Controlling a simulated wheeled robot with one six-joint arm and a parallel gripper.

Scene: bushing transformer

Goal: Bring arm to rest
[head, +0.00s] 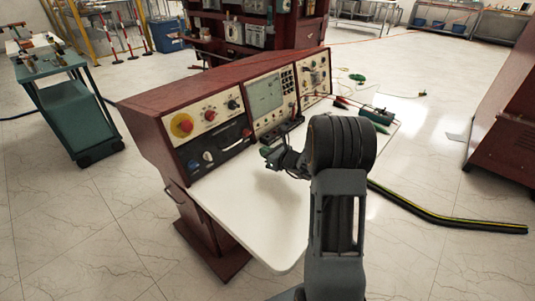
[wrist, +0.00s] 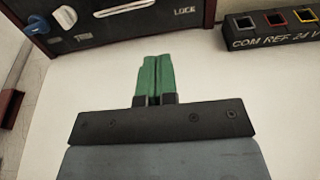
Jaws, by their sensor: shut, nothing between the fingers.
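My gripper (wrist: 153,80) shows in the wrist view with its two green fingers pressed together and nothing between them. It hangs over the white worktop (wrist: 60,105). In the head view my gripper (head: 268,152) is small and partly hidden by my own wrist, in front of the control console (head: 225,110). My arm reaches up from the bottom of the head view and bends over the worktop (head: 245,205).
A black terminal block (wrist: 275,28) with coloured sockets stands on the worktop at the upper right of the wrist view. The console panel (wrist: 120,15) lies ahead. A green cart (head: 65,105) stands left. A thick black hose (head: 450,218) lies on the floor at right.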

